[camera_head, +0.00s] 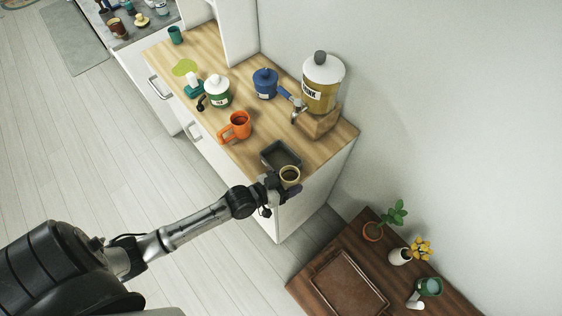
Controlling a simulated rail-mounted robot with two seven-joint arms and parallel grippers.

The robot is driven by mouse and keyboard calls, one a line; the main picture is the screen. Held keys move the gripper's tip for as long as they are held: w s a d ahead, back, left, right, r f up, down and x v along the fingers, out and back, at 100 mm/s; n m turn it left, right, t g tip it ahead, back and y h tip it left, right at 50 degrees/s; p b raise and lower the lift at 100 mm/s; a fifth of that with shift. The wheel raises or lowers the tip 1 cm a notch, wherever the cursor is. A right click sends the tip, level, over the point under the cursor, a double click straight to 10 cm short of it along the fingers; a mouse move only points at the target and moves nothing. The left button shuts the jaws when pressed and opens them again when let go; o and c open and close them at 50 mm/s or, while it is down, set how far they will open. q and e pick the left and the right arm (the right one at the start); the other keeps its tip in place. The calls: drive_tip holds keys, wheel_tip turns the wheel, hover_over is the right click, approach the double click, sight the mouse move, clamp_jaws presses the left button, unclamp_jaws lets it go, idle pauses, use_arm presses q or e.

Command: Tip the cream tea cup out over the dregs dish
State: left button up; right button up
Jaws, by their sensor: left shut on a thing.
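The cream tea cup (290,174) is held by my left gripper (283,187) at the near right end of the wooden counter. The cup looks roughly upright, with its round opening facing up and a dark brownish inside. Whether it holds liquid is hard to tell. The dregs dish, seemingly the dark grey square dish (267,161), sits on the counter just behind the cup. The cup overlaps the dish's near corner in the picture. My left gripper is shut on the cup, its fingers partly hidden. My right gripper is not in view.
An orange mug (236,126) stands left of the dish. A drink dispenser (321,83) on a wooden stand is behind it. A blue jar (264,82) and a green-and-white jar (217,91) stand further back. A lower brown table (318,294) with plants is at right.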

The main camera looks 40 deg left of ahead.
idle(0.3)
use_arm(q)
drive_tip(key=shift+r+p, duration=0.5)
drive_tip(key=shift+r, duration=0.05)
wheel_tip(320, 180, up, 5)
drive_tip(key=p, duration=0.5)
